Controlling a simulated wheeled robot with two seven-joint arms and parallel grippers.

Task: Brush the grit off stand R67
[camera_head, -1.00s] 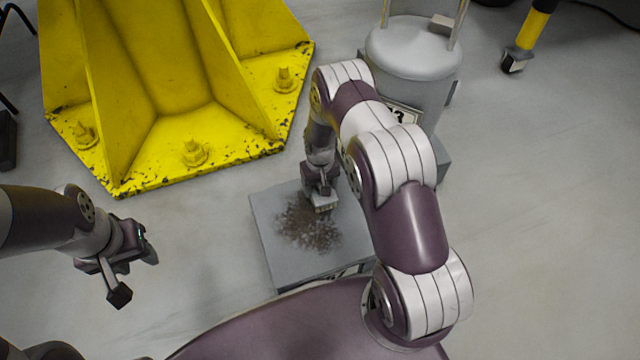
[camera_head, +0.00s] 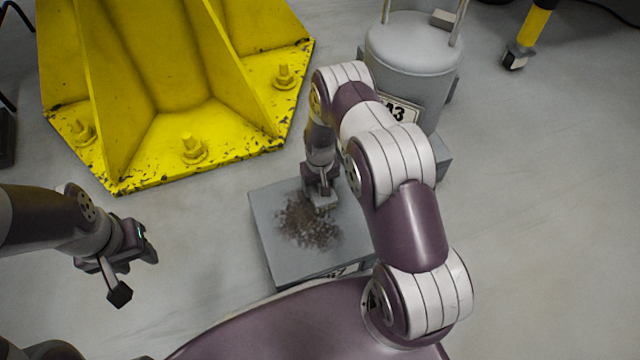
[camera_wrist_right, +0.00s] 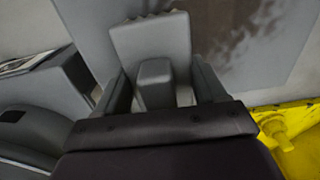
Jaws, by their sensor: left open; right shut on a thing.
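The stand (camera_head: 285,262) is a low grey block in front of me, with a label partly hidden on its near side. A patch of dark brown grit (camera_head: 308,226) lies on its top; the grit also shows in the right wrist view (camera_wrist_right: 240,40). My right gripper (camera_head: 321,191) is over the stand top, shut on a grey brush (camera_wrist_right: 152,42) with a jagged far edge. The brush (camera_head: 322,202) is at the far side of the grit; I cannot tell whether it touches the top. My left gripper (camera_head: 136,268) is open and empty, left of the stand.
A yellow bolted steel base (camera_head: 165,145) stands behind and left of the stand. A grey cylindrical tank (camera_head: 415,60) on a grey block, with a label ending in "A3" or similar, is behind my right arm.

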